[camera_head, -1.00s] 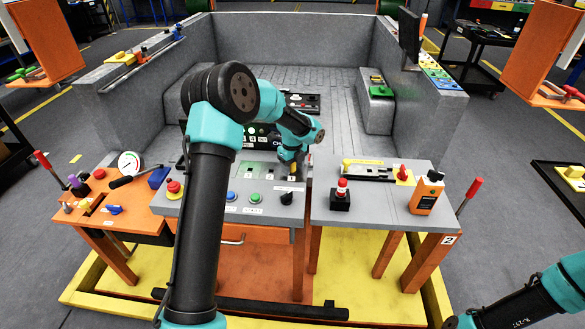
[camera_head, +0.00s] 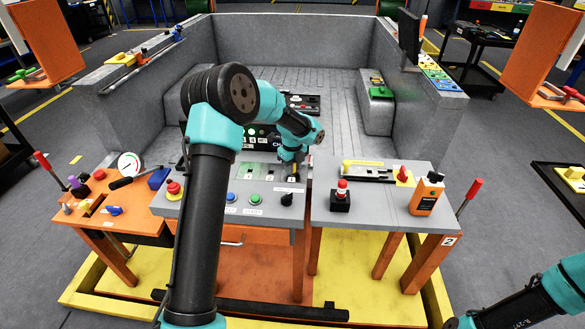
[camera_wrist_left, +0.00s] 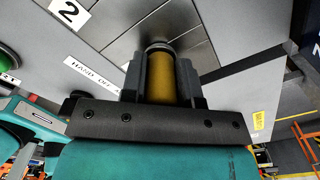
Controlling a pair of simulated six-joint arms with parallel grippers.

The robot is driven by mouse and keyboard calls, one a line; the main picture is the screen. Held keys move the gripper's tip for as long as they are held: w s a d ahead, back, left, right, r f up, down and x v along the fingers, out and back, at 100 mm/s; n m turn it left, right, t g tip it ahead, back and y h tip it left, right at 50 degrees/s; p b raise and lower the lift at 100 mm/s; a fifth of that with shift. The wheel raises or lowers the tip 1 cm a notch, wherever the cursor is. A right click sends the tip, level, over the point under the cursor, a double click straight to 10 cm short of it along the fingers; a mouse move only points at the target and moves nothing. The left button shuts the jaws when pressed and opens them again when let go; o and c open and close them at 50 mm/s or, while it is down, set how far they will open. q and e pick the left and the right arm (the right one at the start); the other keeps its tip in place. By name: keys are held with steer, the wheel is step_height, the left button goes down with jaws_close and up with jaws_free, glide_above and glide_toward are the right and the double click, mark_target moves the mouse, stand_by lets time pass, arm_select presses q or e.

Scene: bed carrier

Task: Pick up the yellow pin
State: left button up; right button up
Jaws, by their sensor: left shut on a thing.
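The yellow pin (camera_wrist_left: 174,80) is a short yellow cylinder with a metal end. In the left wrist view it sits between the two grey fingers of my left gripper (camera_wrist_left: 168,75), which are shut on it. The pin's far end points at the grey panel with numbered plates; I cannot tell whether it touches. In the head view my left gripper (camera_head: 298,168) is over the back right part of the grey control panel (camera_head: 215,206), and the pin is mostly hidden there.
The panel has a red emergency button (camera_head: 174,189), a blue button (camera_head: 231,196), a green button (camera_head: 255,198) and a black knob (camera_head: 287,198). To the right, a grey table carries a red-topped black box (camera_head: 341,195) and an orange bottle (camera_head: 427,195).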

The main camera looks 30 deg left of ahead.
arm_select(q)
step_height(320, 180, up, 10)
steer(key=shift+f, duration=0.1)
stand_by(0.4)
stand_by(0.4)
